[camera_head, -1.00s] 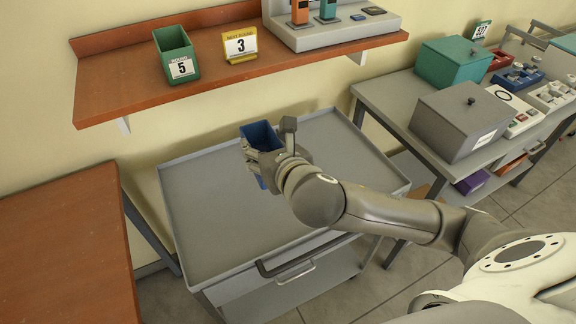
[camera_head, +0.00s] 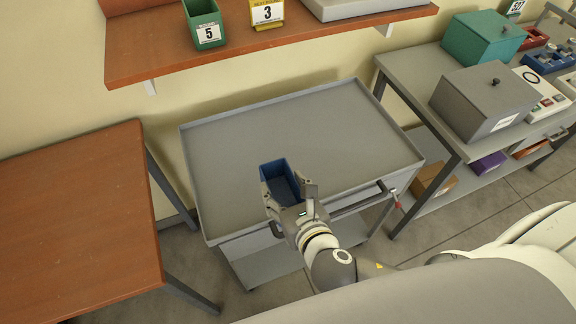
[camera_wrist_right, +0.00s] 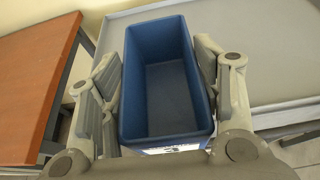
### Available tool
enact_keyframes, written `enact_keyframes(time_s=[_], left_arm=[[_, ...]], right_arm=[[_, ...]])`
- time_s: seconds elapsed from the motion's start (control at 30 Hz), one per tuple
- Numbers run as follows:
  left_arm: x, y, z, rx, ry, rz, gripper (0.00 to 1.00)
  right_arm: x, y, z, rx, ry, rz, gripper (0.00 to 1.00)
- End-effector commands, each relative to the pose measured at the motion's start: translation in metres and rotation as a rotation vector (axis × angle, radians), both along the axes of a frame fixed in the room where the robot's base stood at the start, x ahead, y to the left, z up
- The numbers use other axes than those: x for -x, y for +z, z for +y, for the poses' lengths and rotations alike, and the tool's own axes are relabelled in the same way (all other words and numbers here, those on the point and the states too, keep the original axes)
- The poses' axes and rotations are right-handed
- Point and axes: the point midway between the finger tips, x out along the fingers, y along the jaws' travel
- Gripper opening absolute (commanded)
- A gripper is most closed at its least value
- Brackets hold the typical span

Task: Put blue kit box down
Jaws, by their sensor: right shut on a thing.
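The blue kit box (camera_head: 281,181) is an open, empty bin held at the front edge of the grey cart. In the right wrist view the box (camera_wrist_right: 168,92) sits between the finger pads, with a white label partly showing on its near end. My right gripper (camera_head: 288,190) is shut on the box, one finger on each side. The grey cart (camera_head: 300,125) has a bare, rimmed top. I cannot tell whether the box touches the cart. My left gripper is in neither view.
A brown table (camera_head: 80,215) stands left. A grey bench (camera_head: 420,85) at right carries a grey lidded box (camera_head: 487,98). Most of the cart top is clear.

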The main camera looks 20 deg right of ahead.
Motion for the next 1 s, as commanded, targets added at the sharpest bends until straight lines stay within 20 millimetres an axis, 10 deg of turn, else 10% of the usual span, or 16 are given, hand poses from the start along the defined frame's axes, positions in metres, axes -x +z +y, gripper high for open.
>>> enact_keyframes(time_s=[0.33, 1.0], left_arm=[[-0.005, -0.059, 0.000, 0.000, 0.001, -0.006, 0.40], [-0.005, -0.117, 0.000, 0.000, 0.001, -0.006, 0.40]], right_arm=[[-0.066, -0.037, -0.020, 0.000, -0.003, -0.005, 0.28], [-0.102, -0.081, -0.031, 0.000, -0.001, 0.000, 0.28]])
